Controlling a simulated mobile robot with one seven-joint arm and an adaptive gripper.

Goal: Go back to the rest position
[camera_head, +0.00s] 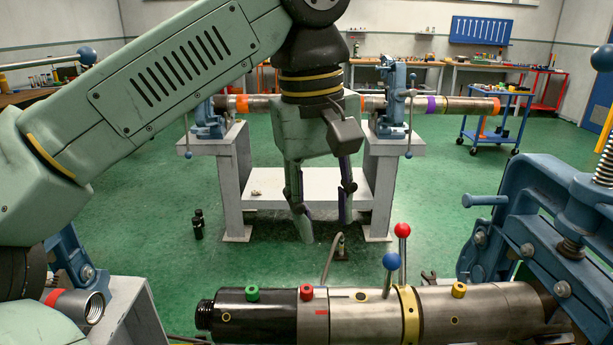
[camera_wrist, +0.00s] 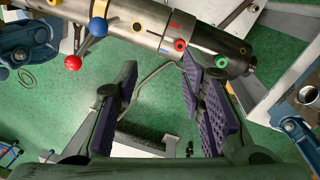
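My gripper (camera_head: 322,210) hangs fingers down in the middle of the head view, above and behind the near pipe. Its fingers are apart and nothing is between them. The near pipe (camera_head: 340,315) lies level across the front, black at the left end and steel at the right. It also shows at the top of the wrist view (camera_wrist: 145,22). It carries a red-ball lever (camera_head: 402,230) and a blue-ball lever (camera_head: 391,262).
A blue vise (camera_head: 540,220) stands at the right of the near pipe. A second pipe (camera_head: 455,105) rests in blue vises on a grey stand (camera_head: 225,165) behind my gripper. A blue cart (camera_head: 495,115) stands at the back right. Small black bottles (camera_head: 198,225) stand on open green floor.

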